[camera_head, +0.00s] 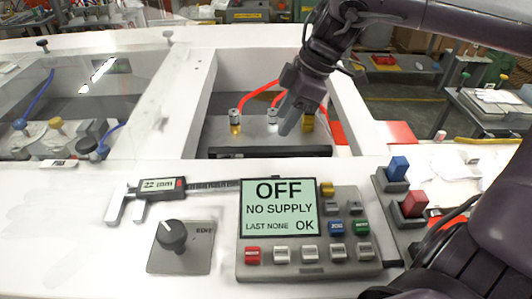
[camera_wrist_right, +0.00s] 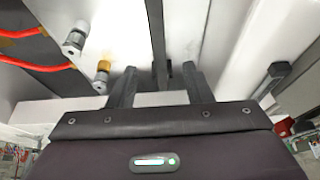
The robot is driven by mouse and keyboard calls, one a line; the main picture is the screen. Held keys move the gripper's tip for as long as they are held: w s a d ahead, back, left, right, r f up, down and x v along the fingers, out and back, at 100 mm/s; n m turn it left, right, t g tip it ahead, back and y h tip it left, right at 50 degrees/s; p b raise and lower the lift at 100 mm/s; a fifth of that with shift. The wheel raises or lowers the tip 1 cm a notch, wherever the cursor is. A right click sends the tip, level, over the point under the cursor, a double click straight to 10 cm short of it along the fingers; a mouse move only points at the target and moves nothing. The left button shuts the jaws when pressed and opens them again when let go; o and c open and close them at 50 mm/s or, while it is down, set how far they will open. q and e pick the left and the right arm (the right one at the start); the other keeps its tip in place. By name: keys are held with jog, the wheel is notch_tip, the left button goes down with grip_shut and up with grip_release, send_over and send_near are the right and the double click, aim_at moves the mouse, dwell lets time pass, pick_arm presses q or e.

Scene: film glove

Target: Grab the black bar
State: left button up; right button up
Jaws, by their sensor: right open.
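The black bar (camera_head: 265,151) lies along the front edge of the recess in the white bench, in front of a grey block with fittings. It also shows in the right wrist view (camera_wrist_right: 156,38), running down the picture towards the gap between my fingers. My right gripper (camera_head: 291,120) points down over the recess, at the grey block and behind the bar as the head view shows it. In the wrist view its two fingers (camera_wrist_right: 160,86) are apart, with no object clearly held. How close they are to the bar is hard to tell. My left gripper is out of view.
Fittings (camera_head: 235,122) with red hoses (camera_head: 262,92) stand on the block near my right gripper. In front are a control panel with a screen (camera_head: 279,208), a caliper (camera_head: 150,188) and a knob (camera_head: 172,235). Blue and red switches (camera_head: 413,204) stand to the right.

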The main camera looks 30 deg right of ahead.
aim_at(270, 148)
jog(key=shift+w+f, duration=0.2)
jog(key=shift+f, duration=0.35)
jog(key=shift+p+x, duration=0.35)
jog(key=shift+x, duration=0.6)
jog(key=shift+w+a+f, duration=0.1)
jog(key=shift+f, duration=0.25)
jog(key=x, duration=0.1)
jog(key=p+x, duration=0.2)
jog(key=x, duration=0.1)
jog(key=shift+s+d+f, duration=0.15)
jog(key=shift+s+d, duration=0.05)
jog(key=shift+s, duration=0.05)
jog(key=shift+w+a+f, duration=0.1)
jog(key=shift+w+f, duration=0.05)
jog(key=shift+f, duration=0.15)
jog(key=shift+c, duration=0.3)
jog(key=shift+c, duration=1.2)
jog(key=shift+r, duration=0.1)
grip_shut()
